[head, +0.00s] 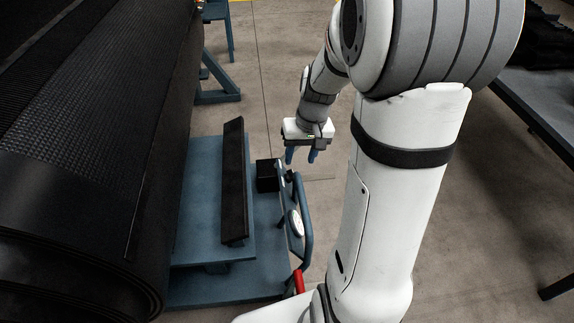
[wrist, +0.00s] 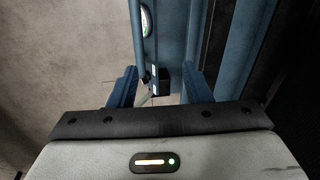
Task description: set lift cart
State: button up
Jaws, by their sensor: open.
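The lift cart (head: 196,225) is a blue low platform on a blue base at the lower left in the head view, beside the large black roll. A long black bar (head: 234,185) lies along its top. A blue tubular handle (head: 307,222) with a white round dial (head: 296,222) stands at its right end, and a black box (head: 267,175) sits behind it. My gripper (head: 302,158) points down near the far end of the handle, open. In the wrist view, my gripper (wrist: 158,72) has its blue fingers spread, with blue cart parts and a dark block (wrist: 163,82) beyond them. I cannot tell whether they touch.
A black belt roll (head: 90,150) fills the left side. A red part (head: 298,281) shows low by the handle. A blue stand leg (head: 219,88) is at the back. A dark table (head: 535,105) is at the right. Concrete floor (head: 290,60) is clear behind my gripper.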

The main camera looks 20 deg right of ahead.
jog(key=b, duration=0.6)
send_near(303, 195)
jog(key=f, duration=0.2)
jog(key=shift+m+y, duration=0.3)
jog(key=shift+m, duration=0.1)
jog(key=b+x, duration=0.3)
jog(key=x, duration=0.4)
jog(key=shift+f, duration=0.15)
grip_shut()
